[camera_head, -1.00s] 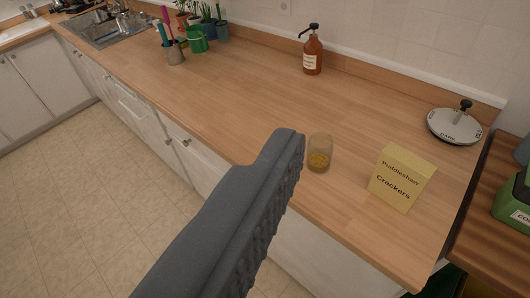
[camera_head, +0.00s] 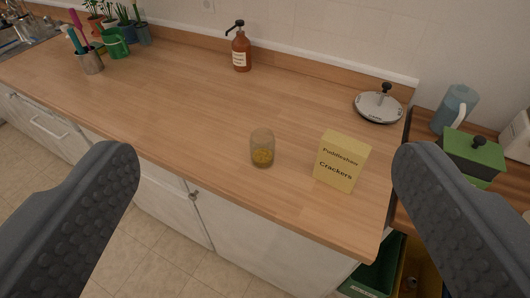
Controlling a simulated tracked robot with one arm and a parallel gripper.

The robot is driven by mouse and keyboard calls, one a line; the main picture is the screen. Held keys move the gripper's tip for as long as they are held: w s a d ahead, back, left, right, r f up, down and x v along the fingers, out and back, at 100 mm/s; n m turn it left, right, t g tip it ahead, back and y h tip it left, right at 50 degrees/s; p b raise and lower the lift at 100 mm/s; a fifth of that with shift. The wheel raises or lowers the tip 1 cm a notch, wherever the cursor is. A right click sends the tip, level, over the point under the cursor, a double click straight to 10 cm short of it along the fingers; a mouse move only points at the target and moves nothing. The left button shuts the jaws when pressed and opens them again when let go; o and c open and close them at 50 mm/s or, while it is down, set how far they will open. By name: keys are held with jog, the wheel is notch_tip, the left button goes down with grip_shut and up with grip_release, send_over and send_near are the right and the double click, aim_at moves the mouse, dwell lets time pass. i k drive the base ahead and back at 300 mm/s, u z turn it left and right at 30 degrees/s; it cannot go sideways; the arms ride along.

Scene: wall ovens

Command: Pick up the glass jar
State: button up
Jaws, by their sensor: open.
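The glass jar (camera_head: 262,149) stands upright on the wooden counter (camera_head: 190,100), near its front edge. It is clear, with something yellow in its lower part. My gripper (camera_head: 264,165) is open, with one dark grey finger at the left and one at the right of the picture. The jar appears between the two fingers, farther off than they are, and neither finger touches it. Nothing hides the jar.
A yellow crackers box (camera_head: 341,161) stands just right of the jar. A brown pump bottle (camera_head: 241,50) and a round silver lid-like item (camera_head: 379,107) are farther back. A utensil cup (camera_head: 90,62) and plants are at far left. The counter left of the jar is clear.

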aim_at(263, 141)
jog(key=z, duration=1.85)
jog(key=k, duration=0.7)
jog(key=u, duration=1.55)
jog(key=i, duration=0.9)
